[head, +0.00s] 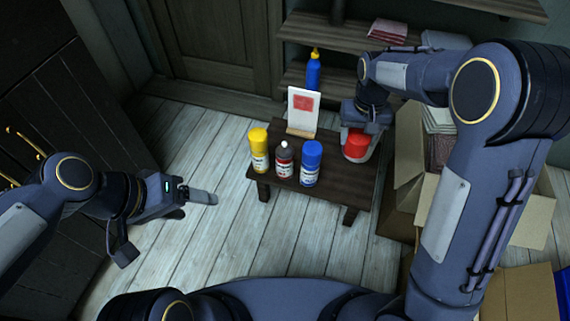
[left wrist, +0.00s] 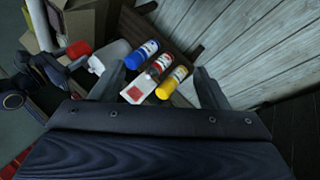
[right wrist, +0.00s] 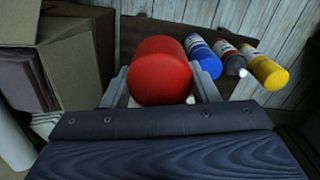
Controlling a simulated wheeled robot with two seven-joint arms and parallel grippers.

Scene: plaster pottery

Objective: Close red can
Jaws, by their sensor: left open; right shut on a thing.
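The red can (head: 284,160) stands upright on a small dark wooden table (head: 328,190), between a yellow can and a blue can. Its dark top and white nozzle are bare. It also shows in the right wrist view (right wrist: 228,58) and the left wrist view (left wrist: 160,66). My right gripper (head: 357,152) is shut on a red cap (head: 356,143), to the right of the blue can. The cap is large between the fingers in the right wrist view (right wrist: 160,70). My left gripper (head: 205,198) is open and empty, off to the left of the table.
The yellow can (head: 258,150) and blue can (head: 311,163) flank the red can closely, both capped. A white card with a red patch (head: 302,108) stands behind them. A cardboard box (head: 408,160) is right of the table. Wooden floor (head: 225,240) lies clear in front.

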